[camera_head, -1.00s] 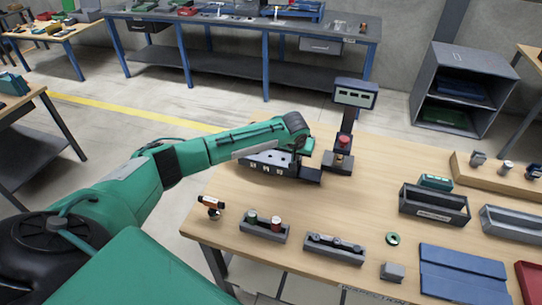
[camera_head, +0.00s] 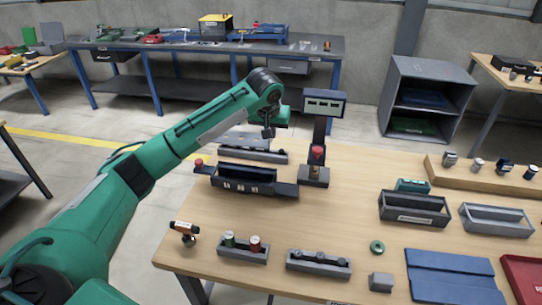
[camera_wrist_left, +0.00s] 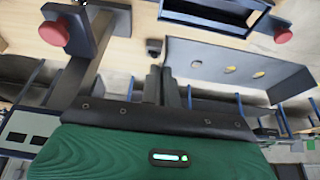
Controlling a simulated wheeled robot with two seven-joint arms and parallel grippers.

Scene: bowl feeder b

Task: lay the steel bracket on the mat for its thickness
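My left gripper (camera_head: 268,132) hangs above the back of the table, left of the gauge stand. Its two dark fingers (camera_wrist_left: 162,87) are close together in the left wrist view. A flat grey plate with holes, apparently the steel bracket (camera_wrist_left: 225,65), extends from beside them, apparently gripped at its end. In the head view the bracket (camera_head: 240,139) is a pale strip above a dark rail. Finger contact is hard to see. A blue flat panel, possibly the mat (camera_head: 450,276), lies at the front right. My right gripper is not in view.
The gauge stand (camera_head: 318,130) with a display stands right of my left gripper. A dark tray (camera_head: 243,180) and a dark rail (camera_head: 255,155) lie below it. Grey bins (camera_head: 413,208) stand to the right. The wooden table's middle is clear.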

